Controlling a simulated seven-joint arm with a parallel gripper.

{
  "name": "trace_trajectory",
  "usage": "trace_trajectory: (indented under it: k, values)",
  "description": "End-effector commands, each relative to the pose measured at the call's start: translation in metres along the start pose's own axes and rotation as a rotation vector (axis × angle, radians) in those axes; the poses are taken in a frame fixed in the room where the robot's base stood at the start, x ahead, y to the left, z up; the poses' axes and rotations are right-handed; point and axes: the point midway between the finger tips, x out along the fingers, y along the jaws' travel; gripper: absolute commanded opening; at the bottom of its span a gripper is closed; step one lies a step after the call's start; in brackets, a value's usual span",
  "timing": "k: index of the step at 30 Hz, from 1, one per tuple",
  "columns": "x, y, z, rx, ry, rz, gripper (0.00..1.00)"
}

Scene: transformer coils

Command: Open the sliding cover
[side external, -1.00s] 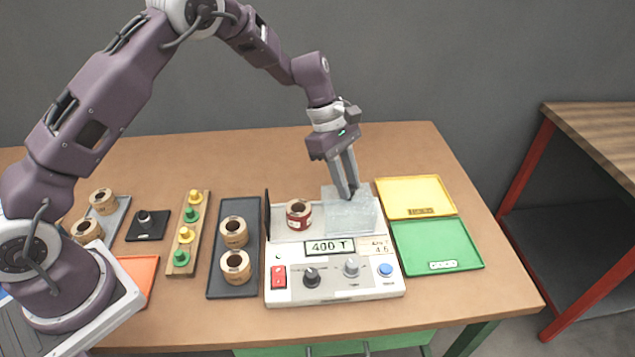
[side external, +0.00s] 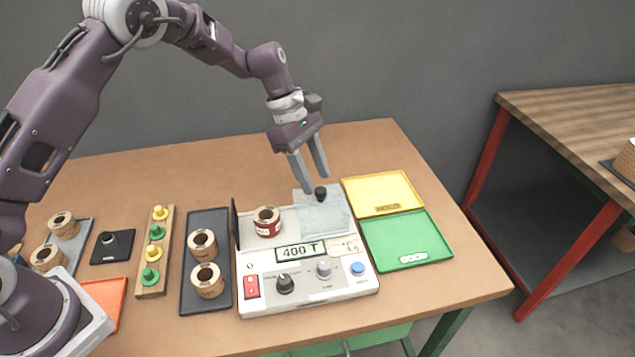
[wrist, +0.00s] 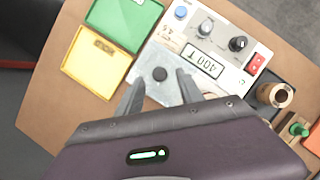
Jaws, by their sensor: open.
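The sliding cover (side external: 325,216) is a clear, greyish plate on the right part of the white tester's (side external: 312,296) top. Its black knob (side external: 320,193) stands free. A coil with a red band (side external: 267,221) sits uncovered on the tester, left of the cover. My gripper (side external: 316,183) is open and empty, with its fingers just above the knob. In the wrist view the knob (wrist: 159,74) shows between the two spread fingertips (wrist: 158,80), and the cover (wrist: 165,92) lies below them.
A yellow tray (side external: 382,193) and a green tray (side external: 407,240) lie right of the tester. A dark tray (side external: 205,299) with two coils is on its left, beside a wooden strip (side external: 152,287) with coloured pegs. The table behind the tester is clear.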

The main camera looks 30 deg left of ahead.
Motion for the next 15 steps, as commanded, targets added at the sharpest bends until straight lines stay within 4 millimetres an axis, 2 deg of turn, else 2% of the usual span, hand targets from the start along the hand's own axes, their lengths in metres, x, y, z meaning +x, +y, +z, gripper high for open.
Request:
trace_trajectory:
  k: [3, 6, 15]
  values:
    - [-0.025, 0.001, 0.000, 0.000, 0.000, 0.004, 0.44]
    - [-0.039, 0.001, 0.000, 0.000, 0.000, 0.003, 0.44]
    - [-0.044, 0.000, 0.000, 0.000, 0.000, 0.000, 0.44]
